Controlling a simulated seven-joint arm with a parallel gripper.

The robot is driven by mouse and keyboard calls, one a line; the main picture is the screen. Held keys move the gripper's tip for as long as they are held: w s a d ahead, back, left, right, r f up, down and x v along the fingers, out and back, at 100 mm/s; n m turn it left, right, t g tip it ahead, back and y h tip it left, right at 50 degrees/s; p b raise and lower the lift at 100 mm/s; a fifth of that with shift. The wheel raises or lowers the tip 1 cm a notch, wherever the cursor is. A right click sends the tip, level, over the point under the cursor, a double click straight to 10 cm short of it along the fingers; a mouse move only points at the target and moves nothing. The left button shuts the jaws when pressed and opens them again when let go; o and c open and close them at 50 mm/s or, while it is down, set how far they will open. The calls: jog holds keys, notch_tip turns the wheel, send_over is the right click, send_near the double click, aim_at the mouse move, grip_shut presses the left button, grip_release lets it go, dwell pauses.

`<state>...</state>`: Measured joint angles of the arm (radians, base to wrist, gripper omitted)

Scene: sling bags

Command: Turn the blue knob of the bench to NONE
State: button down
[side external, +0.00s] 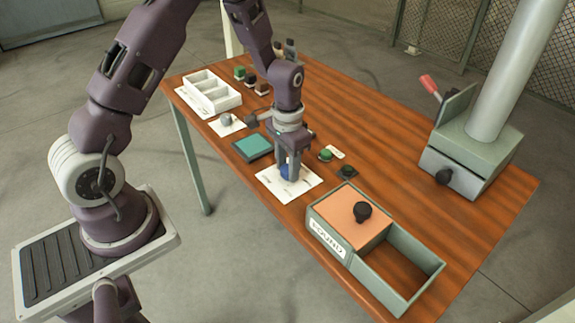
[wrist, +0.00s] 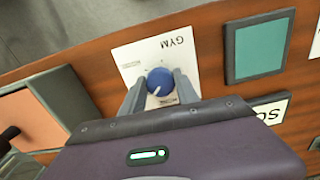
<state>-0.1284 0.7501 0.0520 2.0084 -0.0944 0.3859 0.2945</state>
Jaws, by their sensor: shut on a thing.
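The blue knob (wrist: 159,82) sits on a white card (wrist: 140,52) marked GYM, upside down in the wrist view. A white pointer line shows on the knob, running toward the lower left in that view. Smaller print around the knob is too small or partly covered to read. My gripper (wrist: 160,90) points down over the card, with a finger on each side of the knob, shut on it. In the side external view the knob (side external: 285,172) shows only partly behind the fingers of my gripper (side external: 289,170), and the card (side external: 270,187) lies flat on the wooden bench (side external: 400,130).
A box marked FOUND (side external: 327,238) with a sliding orange lid (side external: 345,215) stands at the near right. A teal pad (side external: 253,147), a white divided tray (side external: 212,92), a green button (side external: 325,155) and a grey column unit (side external: 465,155) are also on the bench.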

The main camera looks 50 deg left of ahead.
jog(key=n, duration=0.4)
jog(key=shift+n, duration=0.3)
jog(key=n, duration=0.4)
jog(key=shift+w+d+n, duration=0.1)
jog(key=shift+n, duration=0.2)
jog(key=c, duration=0.9)
grip_release()
notch_tip(320, 180, up, 7)
jog(key=shift+r, duration=0.1)
